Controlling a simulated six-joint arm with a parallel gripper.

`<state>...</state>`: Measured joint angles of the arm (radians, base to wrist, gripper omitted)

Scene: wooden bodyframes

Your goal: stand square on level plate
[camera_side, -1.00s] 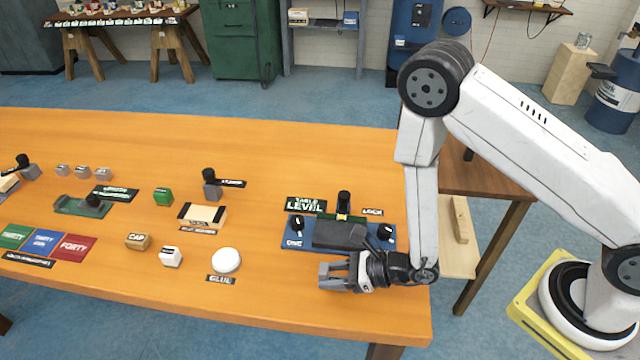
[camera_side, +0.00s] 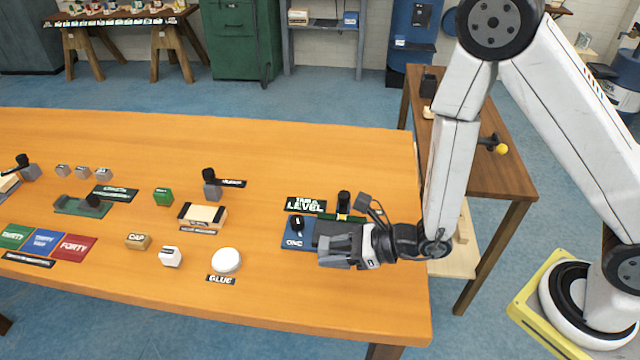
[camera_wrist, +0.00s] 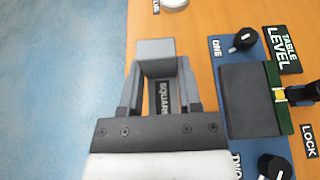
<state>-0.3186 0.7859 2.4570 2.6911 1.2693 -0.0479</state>
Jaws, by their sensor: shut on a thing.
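My gripper (camera_side: 338,252) is shut on a grey block-like piece, the square (camera_wrist: 157,52), at its fingertips; it also shows small in the side view. My gripper (camera_wrist: 160,75) is over the table's front edge, beside the level plate. A black SQUARE label (camera_wrist: 163,97) shows between the fingers; I cannot tell whether it lies on the table or on the piece. The dark level plate (camera_wrist: 250,100) lies bare on a blue base (camera_side: 292,243), right of my gripper in the wrist view. A green strip with a yellow vial (camera_wrist: 280,95) runs along it.
Knob ONE (camera_wrist: 243,40) and a second knob (camera_wrist: 273,167) stand at the base's ends. A black lock post (camera_side: 343,202) stands behind the plate. A white glue disc (camera_side: 226,260) is to the left. Several small blocks and labels lie farther left.

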